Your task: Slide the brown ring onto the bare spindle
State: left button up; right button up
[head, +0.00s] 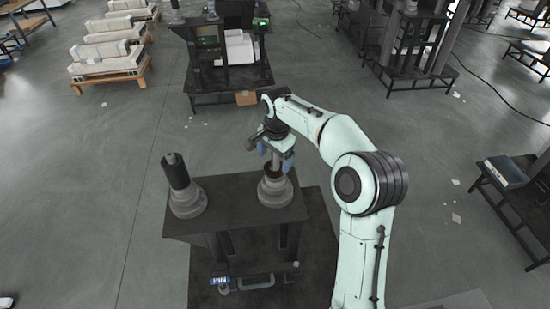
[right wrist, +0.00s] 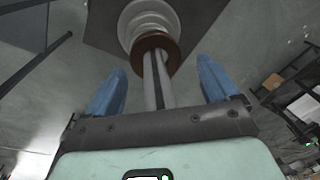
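The brown ring (head: 273,173) is around the right spindle, low down near its stepped grey base (head: 275,194). In the right wrist view the ring (right wrist: 168,43) encircles the pale spindle (right wrist: 150,82), just beyond my fingertips; I cannot tell whether it touches the base. My right gripper (head: 275,157) is above the ring, its blue fingers apart on either side of the spindle. In the right wrist view the gripper (right wrist: 161,80) is open with clear gaps to the spindle. My left gripper is not in view.
A second post, a dark cylinder (head: 176,172) on a grey base, stands at the left of the dark table (head: 232,198). A blue "PIN" label (head: 220,281) is below the front. A dark workstation (head: 205,98) stands behind, with open floor between.

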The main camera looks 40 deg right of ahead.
aim_at(277, 172)
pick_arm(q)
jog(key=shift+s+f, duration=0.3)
pick_arm(e)
jog(key=shift+g, duration=0.8)
jog(key=f, duration=0.1)
jog(key=s+f, duration=0.1)
jog(key=f, duration=0.1)
jog(key=s+f, duration=0.1)
jog(key=f, duration=0.1)
jog(key=shift+a, duration=0.25)
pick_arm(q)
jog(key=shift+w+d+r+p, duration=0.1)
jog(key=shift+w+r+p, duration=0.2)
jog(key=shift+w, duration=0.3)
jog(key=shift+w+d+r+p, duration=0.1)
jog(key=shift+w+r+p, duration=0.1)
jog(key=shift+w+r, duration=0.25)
pick_arm(e)
jog(key=shift+t, duration=0.7)
jog(key=r, duration=1.8)
jog(key=shift+w+r, duration=0.15)
jog(key=shift+w, duration=0.1)
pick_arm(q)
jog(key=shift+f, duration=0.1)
